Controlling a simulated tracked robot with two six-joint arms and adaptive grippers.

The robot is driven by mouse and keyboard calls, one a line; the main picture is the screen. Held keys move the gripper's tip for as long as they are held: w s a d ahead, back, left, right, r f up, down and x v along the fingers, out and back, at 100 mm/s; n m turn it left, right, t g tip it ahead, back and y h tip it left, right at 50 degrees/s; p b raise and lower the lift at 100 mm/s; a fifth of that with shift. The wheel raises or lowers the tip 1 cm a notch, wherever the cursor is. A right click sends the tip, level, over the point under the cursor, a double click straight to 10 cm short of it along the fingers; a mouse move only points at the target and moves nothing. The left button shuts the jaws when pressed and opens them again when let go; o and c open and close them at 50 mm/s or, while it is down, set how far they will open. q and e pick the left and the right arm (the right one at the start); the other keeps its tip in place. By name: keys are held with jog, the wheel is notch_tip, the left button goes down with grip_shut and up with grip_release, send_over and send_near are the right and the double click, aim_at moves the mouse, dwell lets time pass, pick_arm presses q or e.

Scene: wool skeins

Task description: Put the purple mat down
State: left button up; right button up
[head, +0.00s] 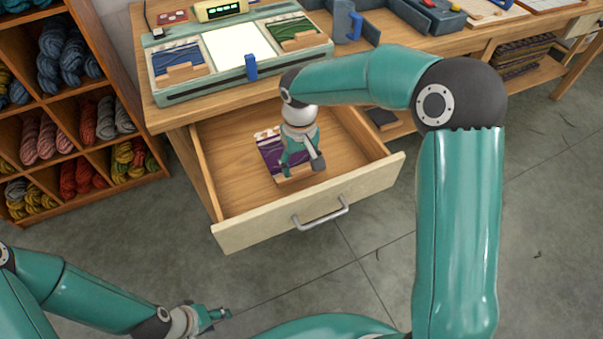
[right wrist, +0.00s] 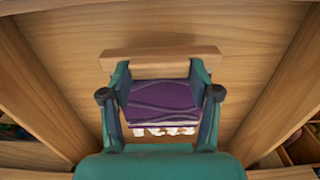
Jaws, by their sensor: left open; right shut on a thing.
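The purple mat (head: 270,153) is inside the open drawer (head: 233,186), below my right gripper (head: 302,167). In the right wrist view the purple mat (right wrist: 162,100) has wavy lines, a pale wooden block (right wrist: 160,61) along one edge and white tufts at the other. My right gripper (right wrist: 160,97) is shut on it, with one finger at each side. I cannot tell whether the mat touches the drawer floor. My left gripper (head: 222,314) is open and empty, low at the left over the grey floor.
The drawer is otherwise bare. Above it on the bench stands a teal device (head: 240,68) with a white panel, a blue mat (head: 178,60) and a green mat (head: 293,32). A shelf of wool skeins (head: 75,120) stands at the left.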

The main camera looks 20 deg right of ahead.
jog(key=shift+f, duration=2.2)
jog(key=o, duration=1.3)
jog(key=shift+b, duration=0.3)
jog(key=shift+r, duration=0.1)
notch_tip(320, 180, up, 12)
jog(key=shift+f+p, duration=0.1)
jog(key=shift+p, duration=0.7)
